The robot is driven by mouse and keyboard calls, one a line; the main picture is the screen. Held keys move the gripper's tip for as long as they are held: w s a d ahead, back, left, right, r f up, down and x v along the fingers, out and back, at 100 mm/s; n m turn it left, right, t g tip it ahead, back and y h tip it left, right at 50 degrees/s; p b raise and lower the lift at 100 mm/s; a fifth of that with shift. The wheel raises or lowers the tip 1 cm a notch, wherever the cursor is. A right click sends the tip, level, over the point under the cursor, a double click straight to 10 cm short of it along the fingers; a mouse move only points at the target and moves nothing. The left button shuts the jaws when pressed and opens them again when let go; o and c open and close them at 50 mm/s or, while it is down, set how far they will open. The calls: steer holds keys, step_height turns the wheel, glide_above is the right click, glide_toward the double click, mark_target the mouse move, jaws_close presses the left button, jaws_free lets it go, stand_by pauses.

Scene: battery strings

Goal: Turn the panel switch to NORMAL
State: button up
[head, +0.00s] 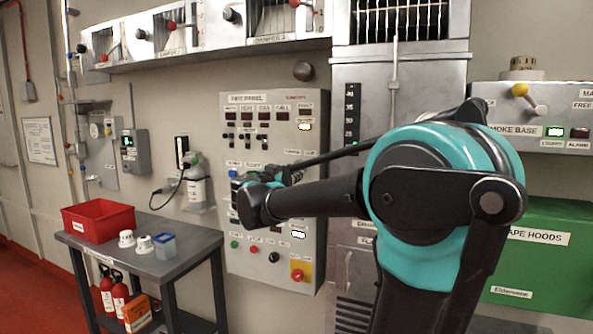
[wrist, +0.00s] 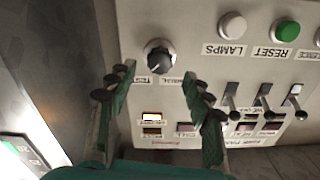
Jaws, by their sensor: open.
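The panel switch is a black rotary knob (wrist: 158,57) on a light ring in the wrist view, which shows the panel upside down. A TEST label (wrist: 141,80) and another label, hard to read, sit beside it on its near side. Which one the knob points to is not clear. My gripper (wrist: 157,76) is open, with one fingertip on each side of the knob's near edge; nothing is held, and I cannot tell if they touch. In the head view the grey panel (head: 238,110) stands on the wall, and my arm hides the knob and most of the gripper.
Toggle levers (wrist: 231,100) and a green RESET button (wrist: 286,32) are near the knob. A white LAMPS button (wrist: 232,26) is close too. In the head view a table with a red bin (head: 98,222) stands left; a green cabinet (head: 545,255) stands right.

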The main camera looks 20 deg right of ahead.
steer(key=x, duration=0.6)
steer(key=shift+w+d, duration=0.1)
steer(key=shift+w, duration=0.05)
steer(key=c, duration=1.2)
